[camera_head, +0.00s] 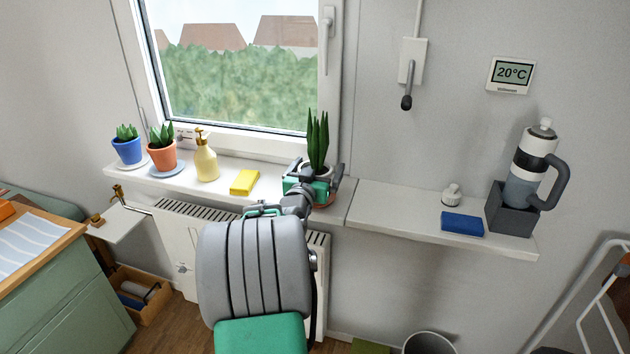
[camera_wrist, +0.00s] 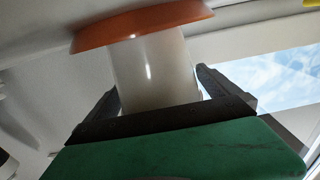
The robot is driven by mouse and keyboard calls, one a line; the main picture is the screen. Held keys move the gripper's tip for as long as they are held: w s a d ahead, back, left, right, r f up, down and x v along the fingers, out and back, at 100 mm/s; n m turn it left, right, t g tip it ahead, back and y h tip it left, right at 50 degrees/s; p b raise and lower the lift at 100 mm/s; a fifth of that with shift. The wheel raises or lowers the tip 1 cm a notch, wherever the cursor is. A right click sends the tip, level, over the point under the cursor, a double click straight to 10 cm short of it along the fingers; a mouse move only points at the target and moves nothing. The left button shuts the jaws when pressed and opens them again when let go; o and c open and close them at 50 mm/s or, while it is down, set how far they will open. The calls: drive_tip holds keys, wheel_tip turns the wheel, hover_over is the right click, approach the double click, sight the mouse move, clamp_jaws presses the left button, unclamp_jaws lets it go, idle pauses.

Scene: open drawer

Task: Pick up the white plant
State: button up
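The white plant is a white pot (camera_wrist: 155,75) with tall dark green pointed leaves (camera_head: 318,140). It stands upright at the right part of the window sill, with an orange saucer (camera_wrist: 145,25) at its base. My gripper (camera_head: 316,175) is at the pot, with one finger on each side. In the wrist view the fingers (camera_wrist: 158,90) flank the white pot, very close to its sides. I cannot tell whether they press on it. In the head view my gripper hides much of the pot.
Blue (camera_head: 127,149) and orange (camera_head: 163,156) potted plants, a yellow soap bottle (camera_head: 206,163) and a yellow sponge (camera_head: 244,182) stand left along the sill. A blue sponge (camera_head: 462,224) and a bottle in a grey holder (camera_head: 512,212) are on the right shelf. The window is behind.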

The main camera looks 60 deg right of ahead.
drive_tip(key=c, duration=1.9)
drive_tip(key=shift+r, duration=0.15)
drive_tip(key=shift+c, duration=0.4)
